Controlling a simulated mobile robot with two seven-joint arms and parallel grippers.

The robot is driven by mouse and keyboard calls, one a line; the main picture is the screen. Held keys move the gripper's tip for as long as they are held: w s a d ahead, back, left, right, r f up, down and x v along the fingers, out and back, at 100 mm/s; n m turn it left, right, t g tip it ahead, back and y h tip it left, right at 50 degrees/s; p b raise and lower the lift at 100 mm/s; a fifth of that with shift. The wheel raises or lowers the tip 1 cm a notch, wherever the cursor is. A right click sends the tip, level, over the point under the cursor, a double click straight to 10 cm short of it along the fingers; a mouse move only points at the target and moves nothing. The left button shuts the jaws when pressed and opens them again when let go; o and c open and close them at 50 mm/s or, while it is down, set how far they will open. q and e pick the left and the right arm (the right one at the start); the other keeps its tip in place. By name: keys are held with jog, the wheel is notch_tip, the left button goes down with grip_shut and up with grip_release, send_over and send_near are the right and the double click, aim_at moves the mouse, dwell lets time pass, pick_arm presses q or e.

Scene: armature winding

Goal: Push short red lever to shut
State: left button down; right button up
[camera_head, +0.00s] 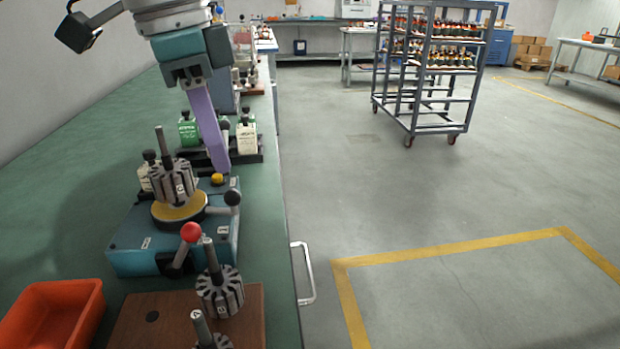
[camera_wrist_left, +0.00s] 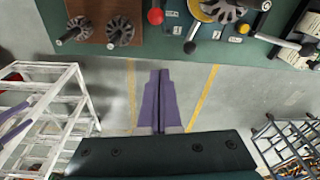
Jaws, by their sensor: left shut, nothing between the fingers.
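The short red lever is a dark arm with a red ball knob (camera_head: 191,232) at the near edge of the blue winding fixture (camera_head: 135,262); it leans up and toward the right. The red knob also shows at the top of the left wrist view (camera_wrist_left: 155,16). A slotted armature (camera_head: 172,182) stands upright on the fixture's yellow disc. My left gripper (camera_head: 219,166) has its long purple fingers shut, empty and pointing down, on the far side of the fixture by the yellow button (camera_head: 217,179). It is apart from the red knob.
A black-knobbed lever (camera_head: 232,198) is on the fixture's right side. A wooden board (camera_head: 140,320) with armatures and an orange bin (camera_head: 50,315) lie nearer. Green and white containers (camera_head: 189,130) stand behind. A wheeled rack (camera_head: 430,75) stands on the floor.

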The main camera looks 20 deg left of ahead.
aim_at(182, 252)
pick_arm(q)
notch_tip(182, 252, down, 9)
jog(key=s+a+b, duration=0.1)
jog(key=a, duration=0.1)
jog(key=shift+s, duration=0.25)
dwell(0.4)
dwell(0.3)
